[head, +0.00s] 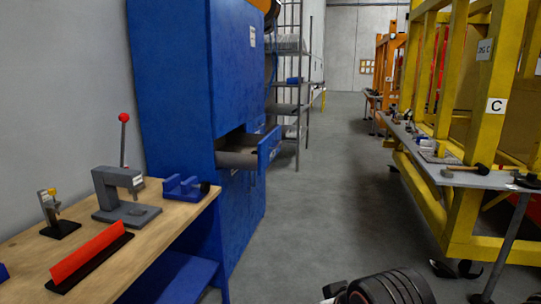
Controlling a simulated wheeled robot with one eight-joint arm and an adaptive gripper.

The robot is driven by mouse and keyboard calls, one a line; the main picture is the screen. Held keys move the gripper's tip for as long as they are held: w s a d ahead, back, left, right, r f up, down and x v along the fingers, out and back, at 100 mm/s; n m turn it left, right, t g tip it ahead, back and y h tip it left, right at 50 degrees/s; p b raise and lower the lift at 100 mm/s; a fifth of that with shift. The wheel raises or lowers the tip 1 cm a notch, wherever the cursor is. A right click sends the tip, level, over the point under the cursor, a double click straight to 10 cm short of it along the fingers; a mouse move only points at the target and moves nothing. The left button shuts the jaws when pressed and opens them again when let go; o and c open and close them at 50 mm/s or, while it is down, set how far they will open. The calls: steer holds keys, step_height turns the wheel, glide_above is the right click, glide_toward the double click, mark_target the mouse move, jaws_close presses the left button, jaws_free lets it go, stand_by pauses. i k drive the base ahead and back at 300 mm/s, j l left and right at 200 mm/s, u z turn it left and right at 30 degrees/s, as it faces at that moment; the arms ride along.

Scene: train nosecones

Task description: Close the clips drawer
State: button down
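A tall blue cabinet (182,80) stands left of centre. One of its drawers (238,159) is pulled out toward the aisle, with its grey inside showing. The blue drawer front (269,148) carries a small label too small to read, so I cannot tell if it is the clips drawer. The inside looks empty from here, though part is hidden. Dark ringed parts at the bottom edge look like my own arm. My gripper's fingers do not show.
A wooden workbench (175,213) with a red-handled press, a grey tool and a blue block stands in front of the cabinet at left. Metal shelving (300,100) stands behind it. A yellow frame (455,215) with a grey side table lines the right. The grey floor (325,200) between is clear.

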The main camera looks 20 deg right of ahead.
mark_target(232, 150)
steer(key=i+l, duration=0.4)
steer(key=l, duration=0.15)
steer(key=i+l, duration=0.4)
steer(key=l, duration=0.2)
steer(key=i+l+u, duration=0.2)
steer(key=i+l, duration=0.7)
steer(key=i, duration=0.2)
